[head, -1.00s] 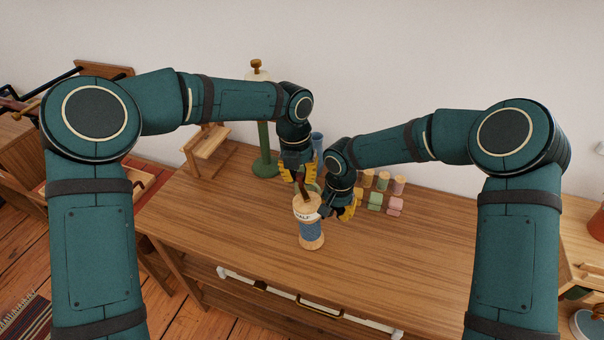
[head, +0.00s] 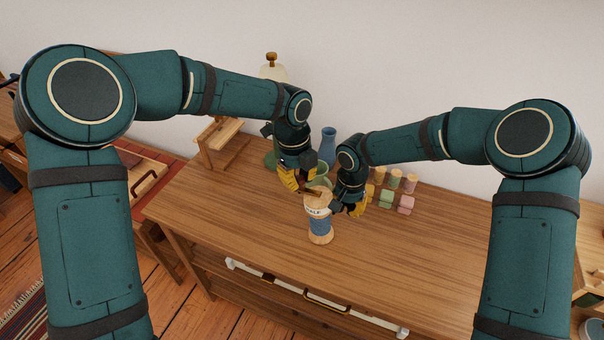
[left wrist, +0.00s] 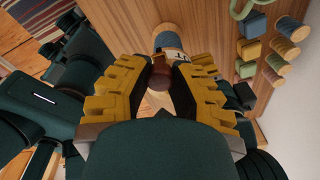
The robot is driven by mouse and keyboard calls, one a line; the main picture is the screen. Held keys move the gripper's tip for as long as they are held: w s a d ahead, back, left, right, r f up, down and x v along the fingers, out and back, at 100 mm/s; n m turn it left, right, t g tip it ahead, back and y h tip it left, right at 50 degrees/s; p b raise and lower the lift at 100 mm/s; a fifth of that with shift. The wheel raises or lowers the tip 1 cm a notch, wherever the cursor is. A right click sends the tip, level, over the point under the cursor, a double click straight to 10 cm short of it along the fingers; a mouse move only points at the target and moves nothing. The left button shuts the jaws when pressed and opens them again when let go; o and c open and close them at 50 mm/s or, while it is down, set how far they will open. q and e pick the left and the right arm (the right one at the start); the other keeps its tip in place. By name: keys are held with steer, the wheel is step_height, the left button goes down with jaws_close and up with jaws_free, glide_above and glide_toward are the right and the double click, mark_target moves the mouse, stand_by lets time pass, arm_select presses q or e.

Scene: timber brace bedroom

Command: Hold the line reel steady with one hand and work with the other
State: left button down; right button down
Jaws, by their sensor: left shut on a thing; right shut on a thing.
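The line reel (head: 320,226) stands upright on the wooden table, with blue line around its middle and a white label partly reading "ALF" near its top. My right gripper (head: 353,207) is shut on the reel from the right, near its upper part; the contact is partly hidden. My left gripper (head: 300,183) is at the reel's top, shut on a brown wooden handle piece (head: 318,190). In the left wrist view this dark brown piece (left wrist: 160,76) lies between the yellow fingers, with the reel (left wrist: 167,42) just beyond.
Small green, pink and wooden-topped spools (head: 396,181) stand right of my right gripper. A blue vase (head: 328,146) and a green ring-shaped thing (head: 319,172) are behind the grippers. A small wooden stand (head: 222,137) is at the back left. The table front is clear.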

arm_select(q)
steer(key=s+d+n, duration=0.2)
steer(key=n, duration=0.8)
steer(key=s+d+n, duration=0.2)
steer(key=s+n, duration=0.1)
steer(key=n, duration=0.7)
steer(key=shift+s+r+n, duration=0.2)
steer(key=shift+s+n, duration=0.1)
steer(key=shift+s, duration=0.05)
stand_by(0.3)
steer(key=c, duration=1)
jaws_free()
steer(key=shift+r, duration=0.1)
steer(key=r, duration=0.8)
steer(key=a+r, duration=0.1)
steer(key=r, duration=0.3)
steer(key=shift+w, duration=0.1)
